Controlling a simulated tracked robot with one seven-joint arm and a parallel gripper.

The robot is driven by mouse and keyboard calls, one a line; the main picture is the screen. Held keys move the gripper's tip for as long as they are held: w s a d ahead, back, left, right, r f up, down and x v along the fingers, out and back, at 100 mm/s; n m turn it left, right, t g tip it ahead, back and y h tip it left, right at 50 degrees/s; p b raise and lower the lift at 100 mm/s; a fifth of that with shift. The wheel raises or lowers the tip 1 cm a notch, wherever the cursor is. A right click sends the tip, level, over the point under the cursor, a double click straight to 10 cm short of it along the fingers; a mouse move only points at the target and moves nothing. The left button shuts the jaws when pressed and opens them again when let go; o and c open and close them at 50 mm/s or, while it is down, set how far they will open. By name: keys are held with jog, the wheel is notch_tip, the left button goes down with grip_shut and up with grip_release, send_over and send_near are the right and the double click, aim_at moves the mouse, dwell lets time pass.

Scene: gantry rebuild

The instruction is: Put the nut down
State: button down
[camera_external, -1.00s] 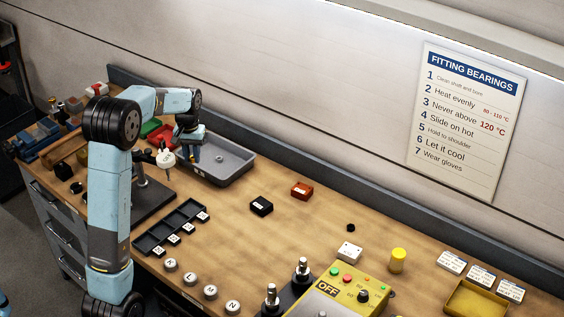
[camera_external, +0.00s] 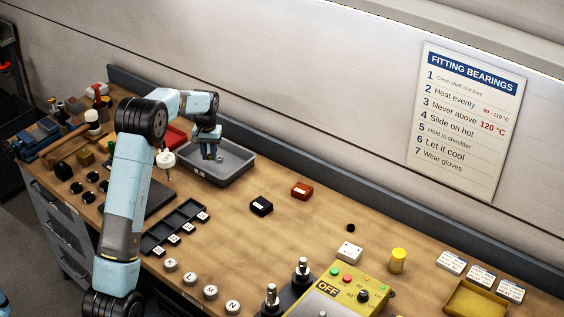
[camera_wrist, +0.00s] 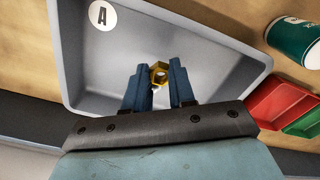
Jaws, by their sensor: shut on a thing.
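A brass-coloured nut (camera_wrist: 159,74) shows between the tips of my gripper's two blue fingers in the wrist view. My gripper (camera_wrist: 158,84) is shut on it, above the grey tray marked A (camera_wrist: 205,50). In the external view my gripper (camera_external: 211,156) points down over the same grey tray (camera_external: 238,172), inside its outline. The nut is too small to make out there. I cannot tell whether the nut touches the tray floor. The part of the tray that shows is empty.
A red bin (camera_wrist: 275,98) and a green bin (camera_wrist: 307,122) stand beside the tray, with a green can (camera_wrist: 294,40) near them. A dial gauge on a stand (camera_external: 166,160) is close to the tray's left. A black box (camera_external: 261,205) sits right of it on clear bench.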

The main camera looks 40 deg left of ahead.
aim_at(212, 167)
jog(key=shift+w+a+f, duration=0.15)
jog(key=shift+w+f, duration=0.3)
jog(key=shift+f, duration=0.15)
jog(key=shift+w+f, duration=0.1)
jog(key=shift+f, duration=1.45)
jog(key=c, duration=0.9)
grip_release()
jog(key=shift+f, duration=0.1)
jog(key=shift+c, duration=0.2)
